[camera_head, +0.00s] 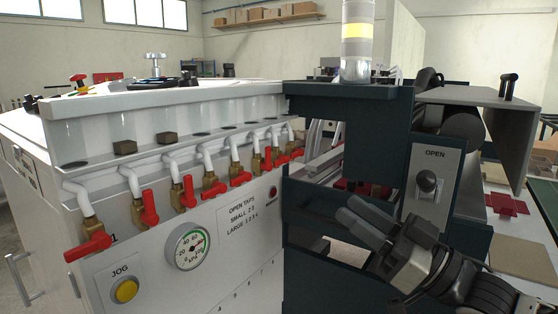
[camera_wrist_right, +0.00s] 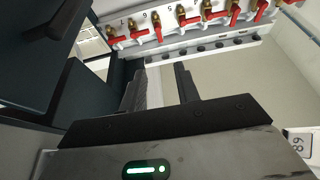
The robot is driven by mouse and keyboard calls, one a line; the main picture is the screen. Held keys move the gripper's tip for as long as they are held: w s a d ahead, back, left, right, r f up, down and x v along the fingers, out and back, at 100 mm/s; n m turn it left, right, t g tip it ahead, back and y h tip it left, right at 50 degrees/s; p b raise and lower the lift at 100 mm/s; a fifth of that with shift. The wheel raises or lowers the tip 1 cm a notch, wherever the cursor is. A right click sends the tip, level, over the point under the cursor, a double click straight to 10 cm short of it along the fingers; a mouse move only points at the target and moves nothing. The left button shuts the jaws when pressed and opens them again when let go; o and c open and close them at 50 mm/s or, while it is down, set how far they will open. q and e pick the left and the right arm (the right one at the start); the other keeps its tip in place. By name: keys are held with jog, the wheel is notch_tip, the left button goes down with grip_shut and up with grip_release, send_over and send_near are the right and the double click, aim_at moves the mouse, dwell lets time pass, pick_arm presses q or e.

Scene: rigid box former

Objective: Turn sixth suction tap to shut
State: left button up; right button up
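A row of brass suction taps with red handles runs along the white machine's front in the head view. Counting from the tap by the "1", the sixth tap (camera_head: 267,160) has its handle pointing down, as do the second and third. The others' handles lie crosswise. The sixth tap also shows in the right wrist view (camera_wrist_right: 157,31), third from the left, its handle along the tap body. My right gripper (camera_head: 354,212) is right of the taps, before the dark frame, apart from them. In the wrist view its fingers (camera_wrist_right: 159,76) are spread and empty. My left gripper is out of view.
A dark machine frame (camera_head: 312,225) with an OPEN switch panel (camera_head: 431,183) stands close to my right gripper. A gauge (camera_head: 187,247) and yellow JOG button (camera_head: 125,290) sit below the taps. The space directly before the tap row looks clear.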

aim_at(270, 154)
jog(key=p+x, duration=0.3)
jog(key=x, duration=1.2)
jog(key=shift+w+a, duration=0.1)
jog(key=shift+a, duration=0.1)
grip_shut()
